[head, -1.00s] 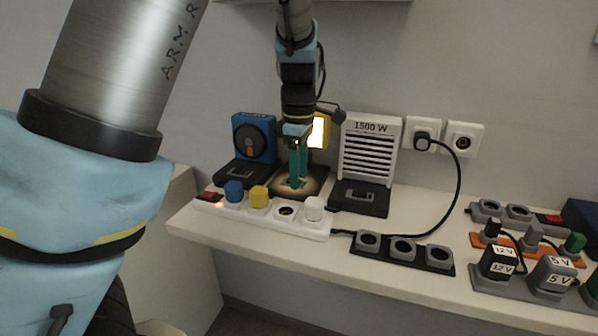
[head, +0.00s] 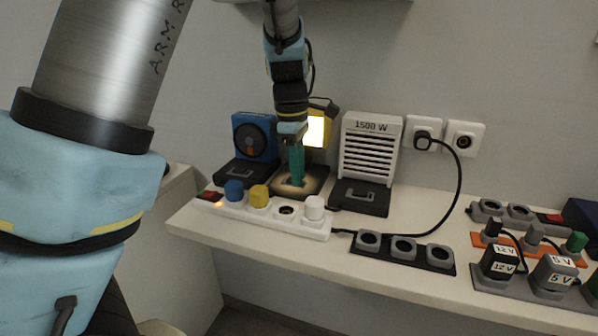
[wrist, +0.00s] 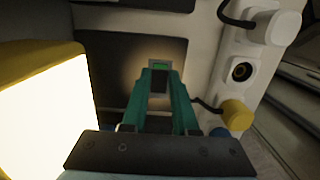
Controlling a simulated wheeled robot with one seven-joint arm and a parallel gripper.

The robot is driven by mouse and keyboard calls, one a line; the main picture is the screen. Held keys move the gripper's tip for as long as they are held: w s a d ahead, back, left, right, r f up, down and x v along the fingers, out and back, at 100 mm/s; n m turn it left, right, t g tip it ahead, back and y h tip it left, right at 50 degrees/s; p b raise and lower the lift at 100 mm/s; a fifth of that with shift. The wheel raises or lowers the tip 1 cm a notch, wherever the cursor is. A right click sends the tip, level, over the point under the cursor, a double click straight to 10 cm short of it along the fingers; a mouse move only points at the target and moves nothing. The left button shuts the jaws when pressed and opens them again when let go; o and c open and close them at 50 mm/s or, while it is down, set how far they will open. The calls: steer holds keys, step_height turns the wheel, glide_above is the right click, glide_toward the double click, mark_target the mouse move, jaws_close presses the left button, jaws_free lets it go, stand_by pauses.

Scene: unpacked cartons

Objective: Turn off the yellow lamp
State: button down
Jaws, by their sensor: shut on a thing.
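The yellow lamp (head: 316,133) stands lit at the back of the table, its bright panel facing forward. In the wrist view the lamp (wrist: 40,115) fills the left side. My gripper (head: 297,183) points down in front of the lamp, low over its dark base (head: 318,183). Its teal fingers are shut, apparently on the base's small handle, which they hide. The fingertips (wrist: 160,68) also show in the wrist view. A yellow plug (head: 259,196) sits in the white power strip (head: 240,214), whose red switch (head: 210,195) glows at the left end.
A blue device (head: 254,138) stands left of the lamp and a white 1500 W heater (head: 370,150) right of it. The strip also holds a blue plug (head: 233,191) and a white plug (head: 314,208), with an empty socket (head: 286,210) between yellow and white.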

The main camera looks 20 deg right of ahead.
steer(key=shift+w+a+g+h, duration=0.15)
steer(key=shift+a+g+h, duration=0.05)
steer(key=shift+g+h, duration=0.5)
steer(key=c, duration=0.7)
jaws_free()
steer(key=v, duration=1.1)
